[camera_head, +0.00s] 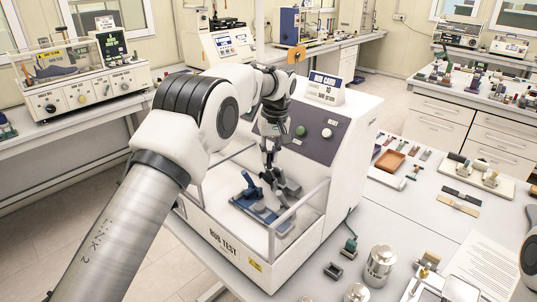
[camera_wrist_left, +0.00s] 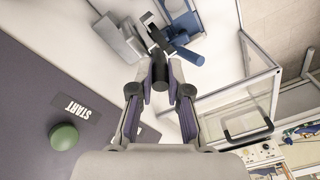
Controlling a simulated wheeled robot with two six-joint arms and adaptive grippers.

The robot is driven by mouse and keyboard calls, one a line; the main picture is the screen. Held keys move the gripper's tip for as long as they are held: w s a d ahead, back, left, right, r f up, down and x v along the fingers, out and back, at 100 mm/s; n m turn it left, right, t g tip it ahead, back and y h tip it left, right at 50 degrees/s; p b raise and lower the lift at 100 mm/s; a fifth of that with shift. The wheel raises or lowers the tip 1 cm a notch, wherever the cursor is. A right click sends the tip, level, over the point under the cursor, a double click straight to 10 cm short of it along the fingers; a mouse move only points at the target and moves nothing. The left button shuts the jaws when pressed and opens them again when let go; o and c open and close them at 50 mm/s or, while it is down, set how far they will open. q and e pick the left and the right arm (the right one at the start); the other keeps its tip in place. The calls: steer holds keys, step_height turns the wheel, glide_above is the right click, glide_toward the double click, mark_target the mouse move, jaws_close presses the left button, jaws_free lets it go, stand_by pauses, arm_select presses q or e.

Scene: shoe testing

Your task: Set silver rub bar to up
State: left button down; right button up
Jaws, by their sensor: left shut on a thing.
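The silver rub bar (camera_head: 291,187) is a grey blocky arm inside the white rub test machine (camera_head: 345,140). In the left wrist view the bar (camera_wrist_left: 118,38) lies beyond my fingers, with a dark round grip (camera_wrist_left: 160,68) at its near end. My left gripper (camera_head: 268,172) reaches down into the machine. In its wrist view the left gripper (camera_wrist_left: 161,84) is shut around the dark grip. The fingers partly hide the grip. A blue sled part (camera_head: 255,205) sits beside the bar at the left, on the machine floor.
A clear-walled guard (camera_head: 300,207) surrounds the working space at the front. Green and white buttons, including the green start button (camera_wrist_left: 63,136), sit on the dark panel (camera_head: 318,140). A metal weight (camera_head: 380,265) and small tools stand on the bench right of the machine.

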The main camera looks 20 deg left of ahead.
arm_select(q)
steer(key=shift+r, duration=0.1)
steer(key=c, duration=1.1)
jaws_free()
steer(key=shift+d, duration=0.1)
steer(key=shift+c, duration=0.2)
steer(key=shift+w+d, duration=0.1)
step_height(320, 180, up, 12)
steer(key=d, duration=0.1)
steer(key=shift+s+d, duration=0.2)
